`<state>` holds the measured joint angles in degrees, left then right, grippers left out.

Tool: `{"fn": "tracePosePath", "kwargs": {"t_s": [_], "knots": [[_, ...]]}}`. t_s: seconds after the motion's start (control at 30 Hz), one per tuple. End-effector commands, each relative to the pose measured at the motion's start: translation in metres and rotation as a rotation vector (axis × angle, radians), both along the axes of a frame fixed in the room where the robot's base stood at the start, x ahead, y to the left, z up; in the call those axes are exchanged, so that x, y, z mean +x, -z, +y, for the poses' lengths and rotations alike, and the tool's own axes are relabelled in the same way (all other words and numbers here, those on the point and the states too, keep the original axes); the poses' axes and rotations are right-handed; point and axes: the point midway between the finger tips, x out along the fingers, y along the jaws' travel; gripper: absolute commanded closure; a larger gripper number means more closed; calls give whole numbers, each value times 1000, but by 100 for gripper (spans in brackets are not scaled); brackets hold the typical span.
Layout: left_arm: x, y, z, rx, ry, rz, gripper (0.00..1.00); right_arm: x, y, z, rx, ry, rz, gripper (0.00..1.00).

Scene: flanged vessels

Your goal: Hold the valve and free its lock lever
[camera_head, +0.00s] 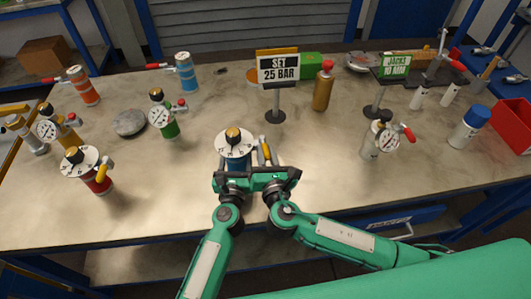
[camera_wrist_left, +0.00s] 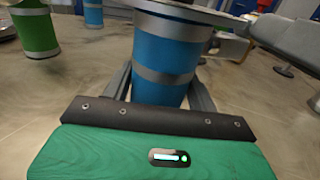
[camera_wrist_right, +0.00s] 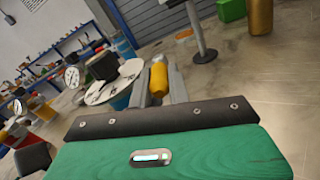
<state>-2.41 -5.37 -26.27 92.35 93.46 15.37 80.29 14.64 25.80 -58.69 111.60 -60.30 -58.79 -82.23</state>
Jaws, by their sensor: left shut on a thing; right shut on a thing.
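The valve (camera_head: 236,163) with a blue body and a white dial with a black-and-yellow knob stands upright near the table's front middle. My left gripper (camera_head: 236,175) is shut on its body; in the left wrist view the fingers flank the blue cylinder (camera_wrist_left: 166,50). The yellow lock lever (camera_head: 264,149) sits at the right of the dial. My right gripper (camera_head: 269,167) is shut on it; in the right wrist view the lever (camera_wrist_right: 158,77) stands between the fingers, beside the white dial (camera_wrist_right: 115,82). My grippers partly hide the valve's lower body in the head view.
A "SET 25 BAR" sign (camera_head: 278,70) stands behind the valve. A red valve (camera_head: 98,182) and a green valve (camera_head: 165,122) stand left. A dial valve with a red lever (camera_head: 378,140) stands right. The table between it and my grippers is clear.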

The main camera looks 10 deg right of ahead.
Motion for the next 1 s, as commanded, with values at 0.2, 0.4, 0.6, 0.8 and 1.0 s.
{"fn": "tracePosePath", "kwargs": {"t_s": [0.2,0.4,0.6,0.8,1.0], "knots": [[0,-1,0,-1,0,-1,89,1,0,-7,-4,-88,-1,100],[0,-1,0,-1,0,-1,89,3,0,-16,-6,-242,-1,100],[0,-1,0,-1,0,-1,89,7,0,-24,-5,-406,-3,100],[0,-1,0,-2,0,-1,89,10,-1,-29,-1,-535,-4,100],[0,-1,0,-2,1,-1,89,14,-2,-32,3,-654,-6,100]]}}
